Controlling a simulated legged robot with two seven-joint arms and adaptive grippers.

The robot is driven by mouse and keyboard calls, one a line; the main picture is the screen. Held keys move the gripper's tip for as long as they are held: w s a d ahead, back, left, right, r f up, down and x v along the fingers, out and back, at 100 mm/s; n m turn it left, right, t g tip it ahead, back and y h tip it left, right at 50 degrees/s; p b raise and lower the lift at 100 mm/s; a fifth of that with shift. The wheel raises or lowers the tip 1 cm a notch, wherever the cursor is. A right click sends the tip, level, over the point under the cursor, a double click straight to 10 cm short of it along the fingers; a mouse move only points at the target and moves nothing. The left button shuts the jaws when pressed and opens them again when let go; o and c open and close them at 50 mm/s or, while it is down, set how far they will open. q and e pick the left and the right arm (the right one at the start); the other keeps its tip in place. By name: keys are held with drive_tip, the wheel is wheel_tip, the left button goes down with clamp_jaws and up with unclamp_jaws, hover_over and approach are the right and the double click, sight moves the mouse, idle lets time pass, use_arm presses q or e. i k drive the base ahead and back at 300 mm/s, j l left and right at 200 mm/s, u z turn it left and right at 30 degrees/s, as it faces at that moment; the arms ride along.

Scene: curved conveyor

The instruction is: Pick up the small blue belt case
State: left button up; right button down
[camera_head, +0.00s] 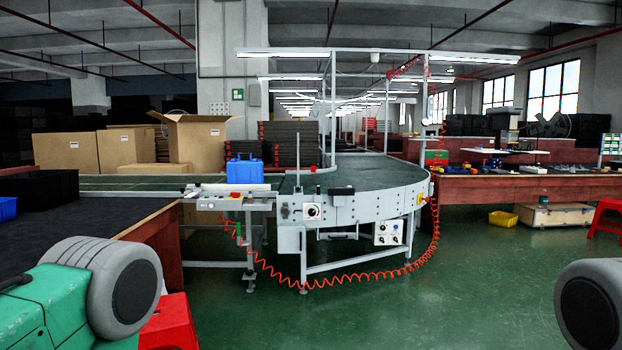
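The small blue case (245,171) stands upright on the straight belt, just left of where the conveyor (366,206) curves. It has a handle shape on top, and a low white rail in front hides its bottom edge. The case is some distance ahead of me, and nothing of mine touches it. Neither of my grippers shows in the head view.
A dark-topped table (75,228) with a blue bin (8,208) is at left. A red stool (169,325) stands low at left. A coiled red hose (340,286) hangs below the conveyor. Green floor (430,305) is clear in front.

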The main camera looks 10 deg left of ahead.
sight(251, 172)
drive_tip(key=u, duration=0.6)
drive_tip(key=z, duration=3.45)
drive_tip(key=j+u, duration=0.15)
drive_tip(key=u, duration=0.2)
drive_tip(key=j+u, duration=0.15)
drive_tip(key=u, duration=0.25)
drive_tip(key=j+u, duration=0.15)
drive_tip(key=u, duration=0.2)
drive_tip(key=i+j+u, duration=0.2)
drive_tip(key=j+u, duration=0.25)
drive_tip(key=i+j+u, duration=0.25)
drive_tip(key=j+u, duration=0.15)
drive_tip(key=i+j+u, duration=0.3)
drive_tip(key=u, duration=0.15)
drive_tip(key=i+j+u, duration=0.3)
drive_tip(key=u, duration=0.15)
drive_tip(key=i+j+u, duration=0.25)
drive_tip(key=i, duration=0.65)
drive_tip(key=i+u, duration=0.25)
drive_tip(key=i, duration=0.65)
